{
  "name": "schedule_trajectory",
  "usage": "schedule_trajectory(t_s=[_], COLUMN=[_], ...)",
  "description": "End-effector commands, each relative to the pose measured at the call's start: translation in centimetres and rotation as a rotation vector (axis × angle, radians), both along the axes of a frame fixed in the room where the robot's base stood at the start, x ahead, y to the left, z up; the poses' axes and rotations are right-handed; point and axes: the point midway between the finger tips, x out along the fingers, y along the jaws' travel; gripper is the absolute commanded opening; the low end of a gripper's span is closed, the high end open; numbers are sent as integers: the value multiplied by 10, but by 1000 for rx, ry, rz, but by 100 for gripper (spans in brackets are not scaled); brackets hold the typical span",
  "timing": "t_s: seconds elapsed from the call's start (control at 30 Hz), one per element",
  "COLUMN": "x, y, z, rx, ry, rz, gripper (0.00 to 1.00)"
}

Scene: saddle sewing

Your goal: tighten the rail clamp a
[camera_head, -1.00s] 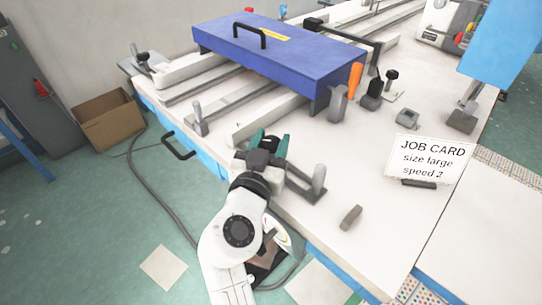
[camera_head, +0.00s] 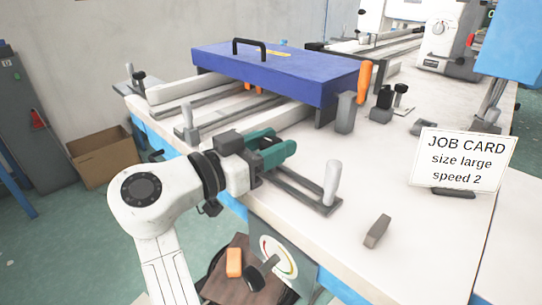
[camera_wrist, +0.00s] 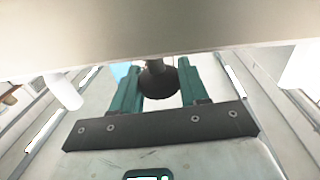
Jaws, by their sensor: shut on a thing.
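My gripper (camera_head: 276,149) has teal fingers and is at the front left edge of the white bench, over the end of a dark slotted rail (camera_head: 290,185). In the wrist view its fingers (camera_wrist: 158,88) stand either side of a dark round knob (camera_wrist: 158,83) and are shut on it. The knob seems to be that of the rail clamp; no label shows which clamp. The gripper hides it in the head view. Similar black-knobbed clamps stand at the bench's far left corner (camera_head: 138,78) and right of the blue box (camera_head: 400,90).
A blue box with a handle (camera_head: 285,70) lies across pale rails behind my gripper. A light grey post (camera_head: 331,183) stands on the rail to the right. A small grey-brown block (camera_head: 377,231) and a job card (camera_head: 463,162) are further right. The bench front between them is clear.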

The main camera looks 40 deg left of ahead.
Motion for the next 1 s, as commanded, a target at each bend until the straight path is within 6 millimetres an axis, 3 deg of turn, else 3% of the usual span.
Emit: schedule_trajectory(t_s=[0.57,0.6,0.83,1.0], x=[1,1,0,0], y=[0,0,0,0], z=[8,8,5,3], rx=[6,6,4,2], ry=[-11,-11,-8,-5], rz=[-30,-30,-31,-31], gripper=[14,46,68,68])
